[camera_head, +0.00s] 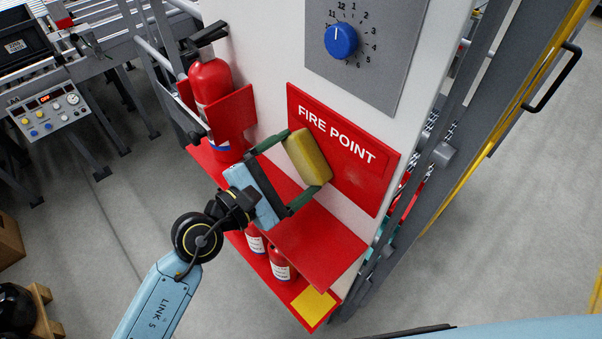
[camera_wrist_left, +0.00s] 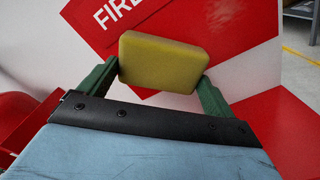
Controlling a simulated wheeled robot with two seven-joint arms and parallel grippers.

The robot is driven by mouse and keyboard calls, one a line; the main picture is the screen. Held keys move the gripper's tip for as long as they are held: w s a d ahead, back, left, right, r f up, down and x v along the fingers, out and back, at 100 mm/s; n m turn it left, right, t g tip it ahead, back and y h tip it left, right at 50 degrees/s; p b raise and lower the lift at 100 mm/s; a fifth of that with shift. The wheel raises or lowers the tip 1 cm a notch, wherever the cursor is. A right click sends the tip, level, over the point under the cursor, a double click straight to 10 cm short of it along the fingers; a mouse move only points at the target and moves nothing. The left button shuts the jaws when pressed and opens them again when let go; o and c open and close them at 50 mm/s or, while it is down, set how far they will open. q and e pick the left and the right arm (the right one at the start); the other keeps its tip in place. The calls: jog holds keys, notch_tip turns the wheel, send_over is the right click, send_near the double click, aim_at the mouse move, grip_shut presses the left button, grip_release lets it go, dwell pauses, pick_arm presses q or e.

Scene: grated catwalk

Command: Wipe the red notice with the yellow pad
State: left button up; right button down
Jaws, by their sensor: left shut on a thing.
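The red notice (camera_head: 343,148), lettered FIRE POINT in white, is on a white upright panel. My left gripper (camera_head: 306,157) is shut on the yellow pad (camera_head: 307,160), with one green finger at each end of it. The pad is in front of the notice's left part and overlaps its lower left in the head view. In the left wrist view the pad (camera_wrist_left: 163,62) covers part of the notice (camera_wrist_left: 236,40) and its lettering. I cannot tell whether the pad touches the notice. My right gripper is not in view.
A red fire extinguisher (camera_head: 210,92) stands in a red holder left of the notice. A red shelf (camera_head: 318,247) juts out below, with smaller extinguishers (camera_head: 280,262) under it. A blue dial (camera_head: 341,40) is above. A yellow rail (camera_head: 540,80) runs at right.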

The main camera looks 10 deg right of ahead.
pick_arm(q)
jog(key=w+a, duration=0.1)
jog(key=w+a+b, duration=0.1)
jog(key=w, duration=0.1)
jog(key=shift+a, duration=0.15)
dwell(0.5)
jog(key=shift+b+v, duration=0.45)
jog(key=shift+v, duration=2.4)
jog(key=v, duration=0.3)
jog(key=shift+b, duration=0.4)
